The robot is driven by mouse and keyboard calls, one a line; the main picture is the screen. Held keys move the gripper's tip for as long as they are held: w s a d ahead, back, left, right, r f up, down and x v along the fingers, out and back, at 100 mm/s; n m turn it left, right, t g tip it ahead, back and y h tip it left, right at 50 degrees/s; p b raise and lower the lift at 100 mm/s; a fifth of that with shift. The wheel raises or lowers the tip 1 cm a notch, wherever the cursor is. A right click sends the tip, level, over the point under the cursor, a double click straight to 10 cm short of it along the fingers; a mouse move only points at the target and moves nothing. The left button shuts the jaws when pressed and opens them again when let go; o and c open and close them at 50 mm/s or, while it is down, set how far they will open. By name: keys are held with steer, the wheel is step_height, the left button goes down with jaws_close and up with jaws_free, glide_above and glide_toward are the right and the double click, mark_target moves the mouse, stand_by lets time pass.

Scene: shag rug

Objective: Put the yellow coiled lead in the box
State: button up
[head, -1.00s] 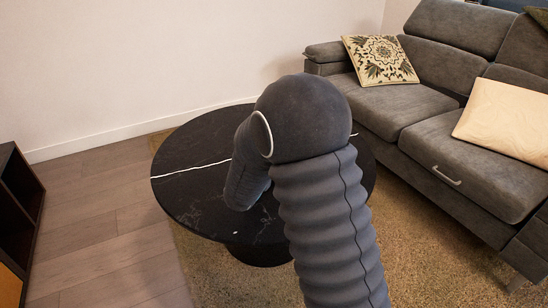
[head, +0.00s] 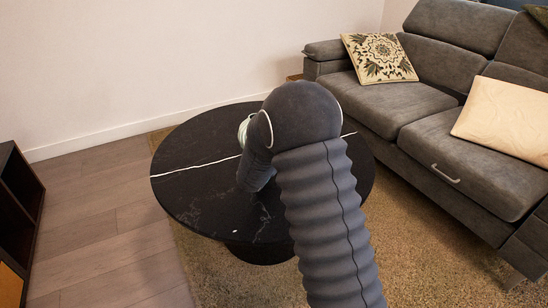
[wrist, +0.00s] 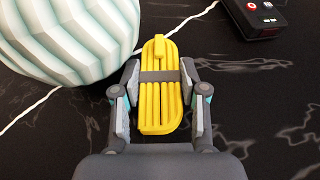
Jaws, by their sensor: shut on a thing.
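The yellow coiled lead (wrist: 152,108) is a bundle of parallel loops with a dark band around its middle, in the centre of the wrist view. My gripper (wrist: 160,76) is shut on it, one finger against each long side. The lead is just over the black tabletop; I cannot tell whether it touches it. In the head view my arm hides the gripper and the lead. I cannot make out a box for certain in either view.
A pale ribbed round vase or ball (wrist: 72,36) stands close left of my gripper. A black device with a red button (wrist: 265,14) lies at the far right. The round black table (head: 195,205) is bare at its left. A grey sofa (head: 450,130) stands at the right.

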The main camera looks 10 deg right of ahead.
steer(key=shift+f+b, duration=0.3)
steer(key=shift+b, duration=0.05)
steer(key=o, duration=1.1)
steer(key=shift+r, duration=0.1)
steer(key=shift+o, duration=0.2)
